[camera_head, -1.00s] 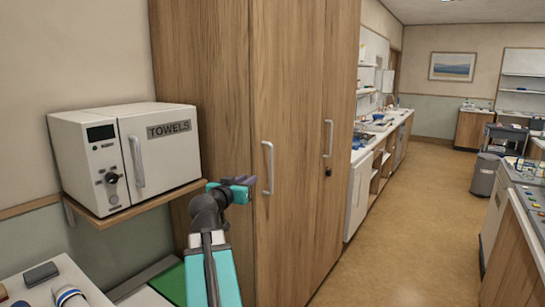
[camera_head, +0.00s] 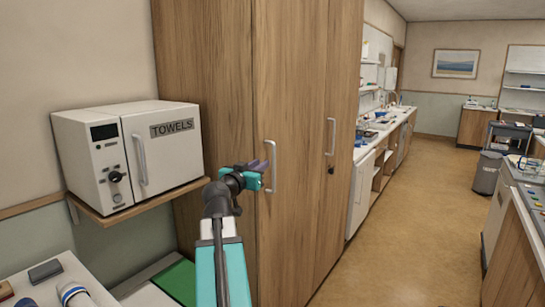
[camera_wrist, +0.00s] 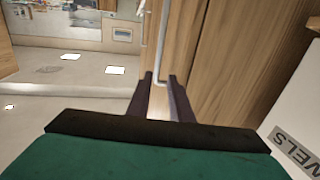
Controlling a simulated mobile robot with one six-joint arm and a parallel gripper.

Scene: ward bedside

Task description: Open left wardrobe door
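The tall wooden wardrobe has a left door (camera_head: 295,225) that looks closed. Its silver vertical bar handle (camera_head: 274,180) is near that door's left edge. My gripper (camera_head: 261,165) is just left of the handle at about its mid-height, with its dark fingertips close to the bar. In the wrist view the handle (camera_wrist: 163,45) stands ahead, roughly in line with the gap between my two dark fingers (camera_wrist: 161,95). The fingers are apart; I cannot tell whether they touch the bar. The right door (camera_head: 342,100) has its own handle (camera_head: 331,137) and a dark lock below.
A white towel cabinet (camera_head: 165,170) sits on a wooden shelf (camera_head: 135,213) left of my arm. A white surface with small items (camera_head: 45,270) is at lower left. Open floor (camera_head: 410,220) lies right of the wardrobe, with counters beyond.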

